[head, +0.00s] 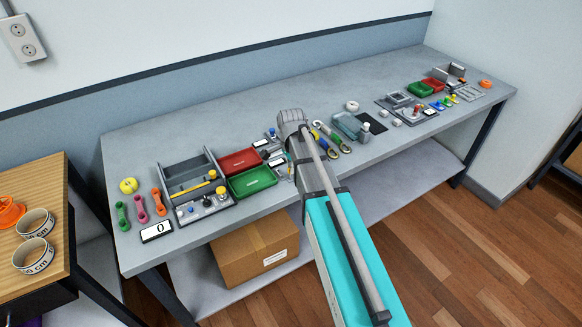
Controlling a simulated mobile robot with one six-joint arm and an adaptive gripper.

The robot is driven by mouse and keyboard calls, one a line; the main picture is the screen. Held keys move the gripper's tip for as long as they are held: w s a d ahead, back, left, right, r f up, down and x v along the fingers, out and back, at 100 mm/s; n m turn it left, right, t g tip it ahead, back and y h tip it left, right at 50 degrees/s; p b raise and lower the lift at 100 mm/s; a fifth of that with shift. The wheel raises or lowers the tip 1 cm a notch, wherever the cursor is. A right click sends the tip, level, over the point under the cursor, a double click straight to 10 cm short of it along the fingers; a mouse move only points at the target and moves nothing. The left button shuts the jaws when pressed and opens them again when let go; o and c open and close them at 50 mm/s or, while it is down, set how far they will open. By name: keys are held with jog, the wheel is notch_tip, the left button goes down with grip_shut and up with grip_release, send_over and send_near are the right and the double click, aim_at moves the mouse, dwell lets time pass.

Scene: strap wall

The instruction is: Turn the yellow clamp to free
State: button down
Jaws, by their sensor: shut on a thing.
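My gripper is hidden behind my own arm, which reaches up over the middle of the bench. What the gripper holds cannot be seen. I cannot tell for sure which yellow thing is the yellow clamp. A yellow knob (221,190) stands on a grey panel (190,213) on the left half of the bench, apart from my arm. Small yellow pieces (454,97) sit at the right end beside blue ones. Small fittings (273,150) just left of my wrist are partly covered and too small to read.
The grey bench (350,80) is clear along its back. A red tray (240,161) and a green tray (253,180) lie left of my arm. Yellow-handled tools (333,136) lie right of it. A cardboard box (255,252) stands on the lower shelf.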

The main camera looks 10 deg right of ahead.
jog(key=c, duration=0.7)
grip_release()
jog(key=shift+n, duration=0.4)
